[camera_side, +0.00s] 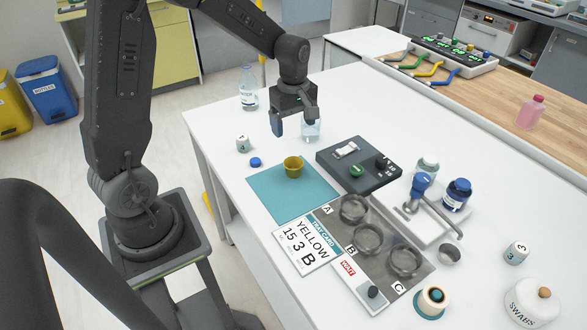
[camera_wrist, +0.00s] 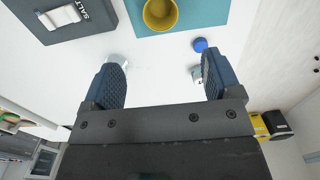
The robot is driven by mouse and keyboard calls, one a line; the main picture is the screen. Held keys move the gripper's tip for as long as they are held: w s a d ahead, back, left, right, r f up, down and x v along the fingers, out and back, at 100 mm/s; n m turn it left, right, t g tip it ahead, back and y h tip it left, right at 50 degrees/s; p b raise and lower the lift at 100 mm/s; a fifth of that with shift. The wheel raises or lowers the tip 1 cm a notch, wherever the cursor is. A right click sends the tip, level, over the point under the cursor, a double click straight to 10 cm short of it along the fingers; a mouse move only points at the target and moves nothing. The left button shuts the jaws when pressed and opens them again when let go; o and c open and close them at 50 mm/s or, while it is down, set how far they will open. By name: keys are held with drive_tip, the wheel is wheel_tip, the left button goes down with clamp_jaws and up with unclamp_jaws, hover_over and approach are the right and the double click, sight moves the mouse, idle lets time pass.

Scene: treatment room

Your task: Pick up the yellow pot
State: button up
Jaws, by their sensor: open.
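The small yellow pot (camera_side: 293,167) stands upright on the teal mat (camera_side: 280,198) near its far edge. In the wrist view the yellow pot (camera_wrist: 160,14) is at the top middle, cut by the frame edge, with its open top toward the camera. My gripper (camera_side: 295,127) is open above the white table, behind the pot and apart from it. In the wrist view the gripper (camera_wrist: 165,80) has its two blue-padded fingers spread wide, with only bare table between them. A clear glass (camera_side: 310,128) stands close by one finger and is partly hidden.
A dark grey device (camera_side: 330,158) sits right of the pot. A blue cap (camera_side: 255,162), a numbered cube (camera_side: 243,144) and a clear bottle (camera_side: 249,90) stand to the left. A tray card (camera_side: 307,243) and a grey tray with three round wells (camera_side: 345,240) lie nearer the front.

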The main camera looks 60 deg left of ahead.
sight(293, 163)
wheel_tip(293, 163, down, 13)
drive_tip(key=shift+d+f, duration=0.1)
idle(0.5)
drive_tip(key=shift+c, duration=0.3)
drive_tip(key=c, duration=0.9)
